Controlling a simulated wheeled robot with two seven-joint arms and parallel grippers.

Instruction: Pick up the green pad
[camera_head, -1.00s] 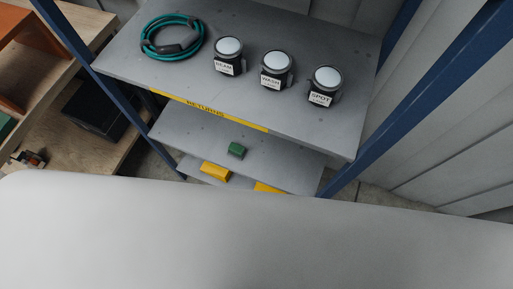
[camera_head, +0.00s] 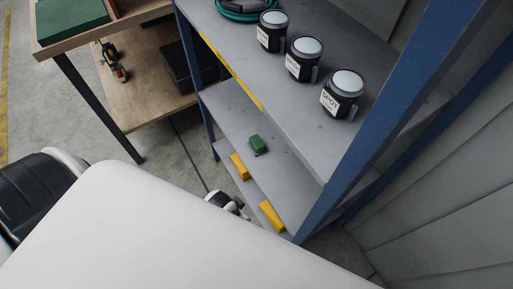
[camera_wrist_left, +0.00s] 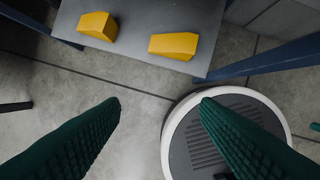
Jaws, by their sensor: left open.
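A small green block (camera_head: 257,144), which looks like the green pad, lies on the grey middle shelf (camera_head: 225,115) of the blue-posted rack. It is not visible in the left wrist view. My left gripper (camera_wrist_left: 160,102) is open and empty, its two dark green ribbed fingers spread over the concrete floor. It points toward the edge of a low shelf (camera_wrist_left: 150,62) and is apart from the green block. In the head view a white and black part shows low beside the rack, probably of my arm; its fingers cannot be made out.
Two yellow blocks (camera_head: 239,167) (camera_head: 272,216) lie on the lower shelf. The top shelf, overhanging the middle one, holds three labelled jars (camera_head: 304,59) and a teal cable coil (camera_head: 245,10). A blue post (camera_head: 400,100) stands at right. A bench with a green top (camera_head: 70,20) is upper left.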

